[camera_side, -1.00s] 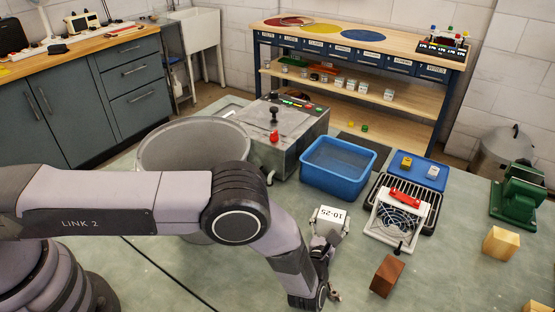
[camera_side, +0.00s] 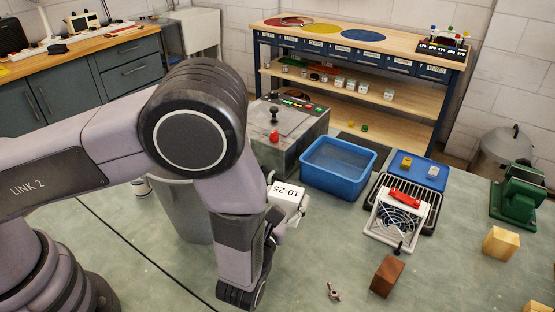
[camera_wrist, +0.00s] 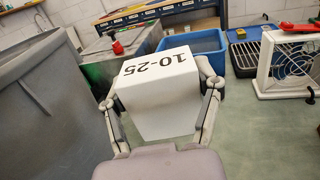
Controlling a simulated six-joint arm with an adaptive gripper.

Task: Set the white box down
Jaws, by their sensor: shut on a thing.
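The white box (camera_side: 285,199), marked "10-25", is held in my gripper (camera_side: 277,222). In the wrist view the box (camera_wrist: 160,95) sits between the two fingers of my gripper (camera_wrist: 160,103), with its printed face up and tilted. The fingers press on its left and right sides. In the side view my arm hides part of the gripper and part of the box. The box appears to be above the grey-green bench top (camera_side: 330,240), but the exact height is hard to tell.
A grey drum (camera_side: 182,215) is partly behind my arm. A blue tub (camera_side: 338,168), a control box (camera_side: 290,140) and a white fan (camera_side: 398,218) stand behind and right. A brown block (camera_side: 386,277) and a small wing-nut-like part (camera_side: 334,292) lie in front. The bench between is clear.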

